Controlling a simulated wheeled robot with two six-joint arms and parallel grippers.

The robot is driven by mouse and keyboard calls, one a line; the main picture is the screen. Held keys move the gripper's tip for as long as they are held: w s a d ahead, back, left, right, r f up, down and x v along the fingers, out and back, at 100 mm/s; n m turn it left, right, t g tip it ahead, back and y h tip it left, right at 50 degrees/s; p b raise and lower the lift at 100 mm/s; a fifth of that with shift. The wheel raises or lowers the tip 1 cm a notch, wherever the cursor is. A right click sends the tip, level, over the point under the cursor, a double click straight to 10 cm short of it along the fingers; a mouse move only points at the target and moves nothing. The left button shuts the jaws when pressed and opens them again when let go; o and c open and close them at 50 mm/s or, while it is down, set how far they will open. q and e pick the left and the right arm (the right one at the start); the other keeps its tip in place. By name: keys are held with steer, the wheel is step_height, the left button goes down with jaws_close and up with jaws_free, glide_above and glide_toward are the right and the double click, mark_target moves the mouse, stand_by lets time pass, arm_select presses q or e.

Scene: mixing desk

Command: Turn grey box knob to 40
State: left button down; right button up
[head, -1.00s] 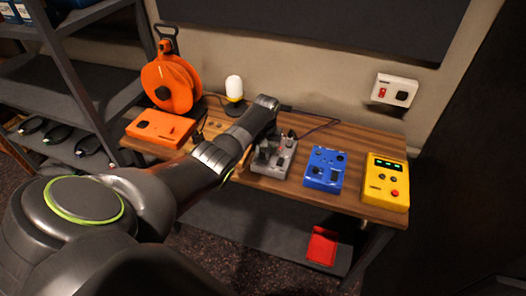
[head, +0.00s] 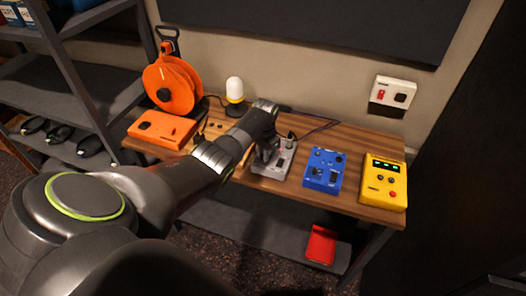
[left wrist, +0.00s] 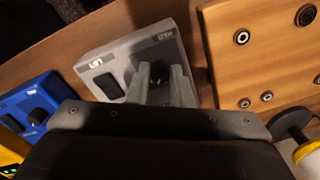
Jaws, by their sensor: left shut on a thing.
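The grey box (head: 284,169) sits on the wooden desk, left of a blue box, partly hidden behind my left gripper (head: 263,155) in the head view. In the left wrist view the grey box (left wrist: 120,48) shows a black rocker and small labels. Its dark knob (left wrist: 160,72) is between the two fingers of my left gripper (left wrist: 160,78), which is shut on it. The fingers hide most of the knob, so its pointer and scale cannot be read. My right gripper is in neither view.
The blue box (head: 325,170) and the yellow box (head: 384,181) stand to the right on the desk (head: 225,187). An orange box (head: 161,130), an orange reel (head: 172,85) and a white-domed lamp (head: 235,92) are at the left and back. A cable runs behind the grey box.

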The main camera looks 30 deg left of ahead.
arm_select(q)
steer(key=m, duration=0.5)
steer(key=shift+m+p, duration=0.3)
steer(key=m, duration=0.4)
steer(key=shift+a+m, duration=0.1)
steer(key=shift+m, duration=0.3)
steer(key=c, duration=1.3)
jaws_free()
